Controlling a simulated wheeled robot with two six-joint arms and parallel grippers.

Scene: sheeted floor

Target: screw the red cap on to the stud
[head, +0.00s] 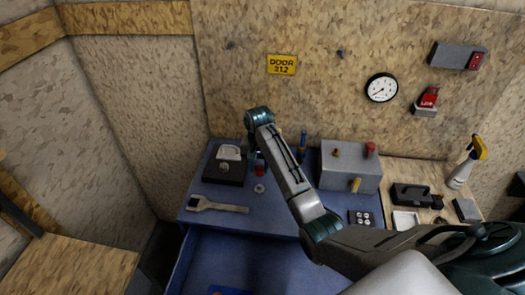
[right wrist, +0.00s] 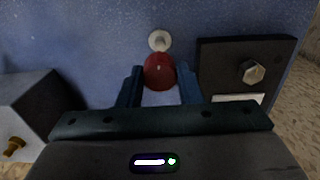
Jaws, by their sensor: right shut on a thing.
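The red cap (right wrist: 159,72) sits between the two blue fingers of my right gripper (right wrist: 160,85) in the right wrist view. In the head view the cap (head: 260,171) shows as a small red spot below my right gripper (head: 256,161), partly hidden by the arm. A pale round piece with a small raised middle, apparently the stud (right wrist: 160,40), stands on the blue surface just beyond the cap. It also shows in the head view (head: 259,188), apart from the cap and nearer to me. My left gripper is not in view.
A black block with a hex bolt (right wrist: 252,72) stands beside the stud. A grey box (head: 350,168) with brass fittings and a red knob is to the right in the head view. A wrench-like tool (head: 217,205) lies at the front left. An open drawer (head: 240,262) is below.

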